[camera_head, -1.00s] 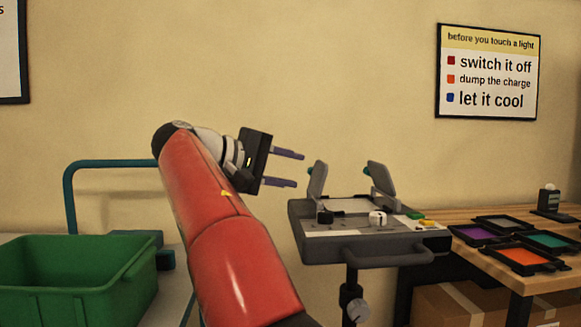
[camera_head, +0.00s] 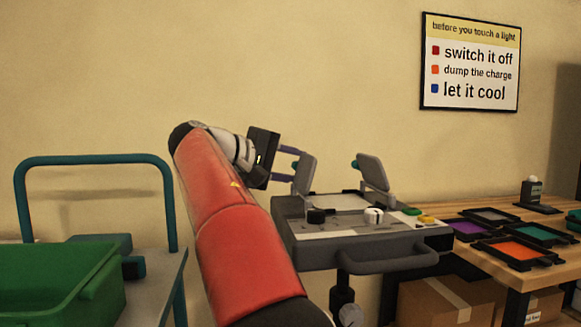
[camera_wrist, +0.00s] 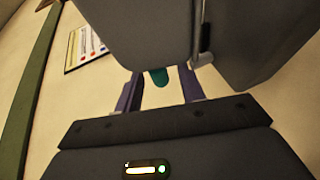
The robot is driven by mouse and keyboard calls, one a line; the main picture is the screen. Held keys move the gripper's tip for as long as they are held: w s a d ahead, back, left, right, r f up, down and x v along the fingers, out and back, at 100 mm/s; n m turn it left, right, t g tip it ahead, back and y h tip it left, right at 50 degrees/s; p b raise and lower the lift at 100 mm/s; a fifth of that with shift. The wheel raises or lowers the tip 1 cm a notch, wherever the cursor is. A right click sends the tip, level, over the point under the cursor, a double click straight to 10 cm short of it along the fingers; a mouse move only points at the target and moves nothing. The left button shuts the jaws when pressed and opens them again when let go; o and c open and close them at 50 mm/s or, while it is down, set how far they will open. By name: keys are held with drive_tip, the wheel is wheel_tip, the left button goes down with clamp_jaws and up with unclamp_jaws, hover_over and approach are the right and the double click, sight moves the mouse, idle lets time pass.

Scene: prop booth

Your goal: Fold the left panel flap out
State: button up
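The light panel (camera_head: 375,250) is a grey unit on a stand, with two upright flaps at its back corners. The left flap (camera_head: 305,176) leans slightly outward; it fills the top middle of the wrist view (camera_wrist: 140,30). A teal tab (camera_wrist: 158,76) sticks out from it. My gripper (camera_head: 292,165) is open at the left flap's outer side. In the wrist view its two purple fingers stand apart, one on each side of the tab, with their tips partly hidden by the flap. I cannot tell whether they touch it. The right flap (camera_head: 374,172) also stands up.
Knobs and coloured buttons (camera_head: 412,211) sit on the panel's front, above a grey handle (camera_head: 388,261). A wooden table (camera_head: 490,262) with colour filter frames is at right. A green bin (camera_head: 60,285) and a teal-railed cart are at left.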

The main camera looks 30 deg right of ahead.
clamp_jaws()
drive_tip(key=shift+a+f, duration=0.1)
idle(0.4)
